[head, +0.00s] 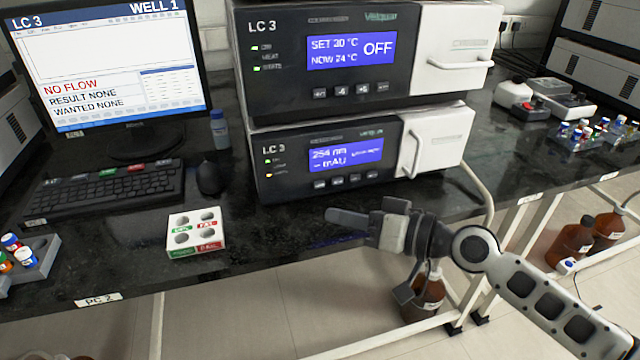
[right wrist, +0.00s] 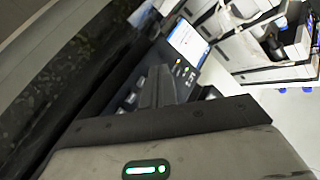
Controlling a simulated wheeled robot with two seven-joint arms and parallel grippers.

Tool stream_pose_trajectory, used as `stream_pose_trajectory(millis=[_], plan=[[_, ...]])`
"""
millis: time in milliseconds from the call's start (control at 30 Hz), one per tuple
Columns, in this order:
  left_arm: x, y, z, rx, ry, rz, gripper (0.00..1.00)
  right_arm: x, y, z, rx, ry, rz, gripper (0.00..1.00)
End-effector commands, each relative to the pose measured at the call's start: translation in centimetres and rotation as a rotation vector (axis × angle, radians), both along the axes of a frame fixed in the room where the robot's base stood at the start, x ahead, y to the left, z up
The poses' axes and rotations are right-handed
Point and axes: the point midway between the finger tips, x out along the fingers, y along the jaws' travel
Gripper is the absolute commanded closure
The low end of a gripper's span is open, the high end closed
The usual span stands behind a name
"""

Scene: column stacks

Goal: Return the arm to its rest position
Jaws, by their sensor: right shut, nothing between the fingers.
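My right gripper (head: 347,217) reaches in from the right over the black bench's front part, below the LC 3 stack. Its fingers are together and hold nothing. In the right wrist view its shut fingers (right wrist: 158,88) point toward the front of an instrument with a blue screen (right wrist: 188,42). My left gripper does not show in either view.
The LC 3 stack (head: 325,105) stands close behind the gripper, with a white door handle (head: 413,153). Brown bottles (head: 572,240) stand below the bench.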

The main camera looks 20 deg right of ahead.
Motion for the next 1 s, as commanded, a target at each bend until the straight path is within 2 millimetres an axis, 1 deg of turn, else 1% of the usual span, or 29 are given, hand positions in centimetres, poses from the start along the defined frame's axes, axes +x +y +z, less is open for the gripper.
stream_pose_trajectory(millis=[333, 467, 567, 600, 667, 700, 800, 900, 1000], plan=[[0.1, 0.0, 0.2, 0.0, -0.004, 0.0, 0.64, 0.0, 0.1, 0.0, -0.001, 0.001, 0.0, 1.0], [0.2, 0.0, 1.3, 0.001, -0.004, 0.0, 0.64, -1.1, 0.7, -1.2, -0.036, 0.007, -0.02, 1.0], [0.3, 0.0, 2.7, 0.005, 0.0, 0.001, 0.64, -3.1, 1.7, -3.1, -0.111, 0.013, -0.063, 1.0], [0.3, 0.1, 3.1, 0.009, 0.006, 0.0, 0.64, -4.1, 2.0, -4.1, -0.15, 0.018, -0.086, 1.0], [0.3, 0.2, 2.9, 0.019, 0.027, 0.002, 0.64, -5.9, 2.4, -5.4, -0.217, 0.028, -0.127, 1.0], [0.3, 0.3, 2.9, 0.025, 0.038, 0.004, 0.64, -7.0, 2.5, -6.1, -0.265, 0.033, -0.154, 1.0], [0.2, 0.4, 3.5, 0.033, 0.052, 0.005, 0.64, -10.0, 2.4, -7.7, -0.389, 0.056, -0.216, 1.0], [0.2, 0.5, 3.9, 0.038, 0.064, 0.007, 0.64, -12.5, 2.0, -8.7, -0.502, 0.078, -0.265, 1.0], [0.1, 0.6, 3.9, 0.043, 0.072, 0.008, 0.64, -14.3, 1.5, -9.3, -0.585, 0.095, -0.294, 1.0]])
